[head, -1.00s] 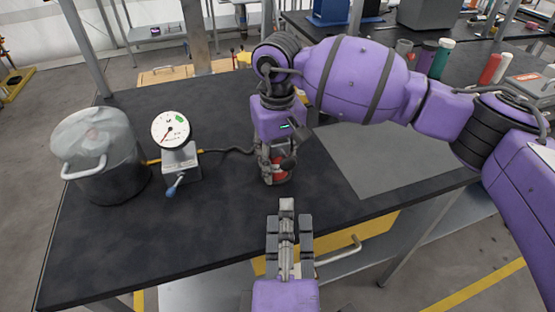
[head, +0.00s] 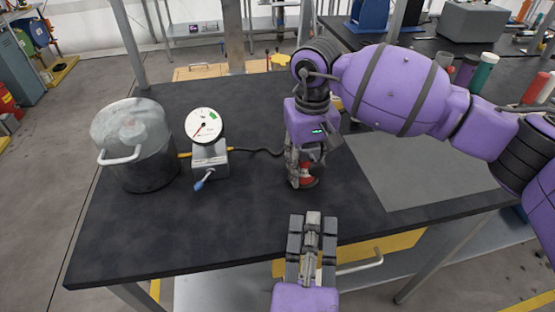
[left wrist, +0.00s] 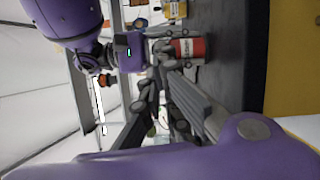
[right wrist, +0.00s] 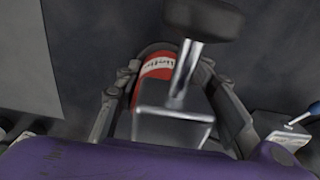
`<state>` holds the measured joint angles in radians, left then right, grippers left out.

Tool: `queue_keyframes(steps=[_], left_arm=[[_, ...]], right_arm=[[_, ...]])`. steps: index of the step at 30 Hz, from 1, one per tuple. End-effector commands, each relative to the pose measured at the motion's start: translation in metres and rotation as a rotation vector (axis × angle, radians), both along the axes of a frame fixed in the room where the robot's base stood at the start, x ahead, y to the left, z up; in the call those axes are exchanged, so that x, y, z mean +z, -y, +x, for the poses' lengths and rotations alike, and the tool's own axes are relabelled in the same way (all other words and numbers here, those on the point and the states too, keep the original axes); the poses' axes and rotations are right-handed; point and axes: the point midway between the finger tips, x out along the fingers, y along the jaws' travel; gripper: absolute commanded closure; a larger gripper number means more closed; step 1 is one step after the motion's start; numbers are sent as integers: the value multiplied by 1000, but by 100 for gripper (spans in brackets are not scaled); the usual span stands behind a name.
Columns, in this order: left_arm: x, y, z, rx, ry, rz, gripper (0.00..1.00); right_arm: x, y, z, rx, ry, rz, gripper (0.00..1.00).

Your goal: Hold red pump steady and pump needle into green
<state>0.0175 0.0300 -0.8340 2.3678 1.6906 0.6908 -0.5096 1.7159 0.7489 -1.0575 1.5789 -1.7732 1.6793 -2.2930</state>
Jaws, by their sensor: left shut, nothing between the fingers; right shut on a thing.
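The red pump (head: 305,175) stands upright on the dark table; its red body with a label and its metal rod with black handle show in the right wrist view (right wrist: 155,68). My right gripper (head: 303,170) is shut around the pump from above. My left gripper (head: 313,222) is shut and empty, in front of the pump near the table's front edge. The round white gauge (head: 203,125) has a red needle (head: 201,128) at lower left of its dial and a green zone (head: 213,115) at upper right. The left wrist view shows the red pump (left wrist: 188,48) beyond the left fingers.
A pot with a clear dome (head: 137,150) stands left of the gauge. A valve box with a blue-tipped lever (head: 203,180) sits under the gauge. A dark hose runs toward the pump. A grey mat (head: 415,170) lies right.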

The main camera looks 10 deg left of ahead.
Motion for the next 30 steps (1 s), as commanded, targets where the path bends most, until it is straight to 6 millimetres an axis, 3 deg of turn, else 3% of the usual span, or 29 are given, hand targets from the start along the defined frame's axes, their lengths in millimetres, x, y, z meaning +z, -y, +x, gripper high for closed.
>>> queue_keyframes(steps=[4, 7, 10, 15, 20, 24, 30], left_arm=[[19, 13, 6, -21, 43, -21, 100], [36, 47, 8, -58, 81, -56, 100], [41, 77, 6, -46, 69, -240, 100], [39, 96, -5, 21, 52, -590, 100], [30, 98, -19, 103, 71, -917, 100], [17, 89, -32, 182, 108, -1160, 100], [5, 70, -39, 257, 167, -1384, 100]], right_arm=[[0, 0, 0, 0, 1, -1, 100], [0, 0, 0, 0, 1, 0, 100], [1, 0, 0, 0, 1, 0, 100], [0, 0, 0, 0, 1, 0, 100], [0, 0, 0, 0, 0, 0, 100], [0, 0, 0, 0, 0, 0, 100], [0, 0, 0, 0, 0, 0, 100]])
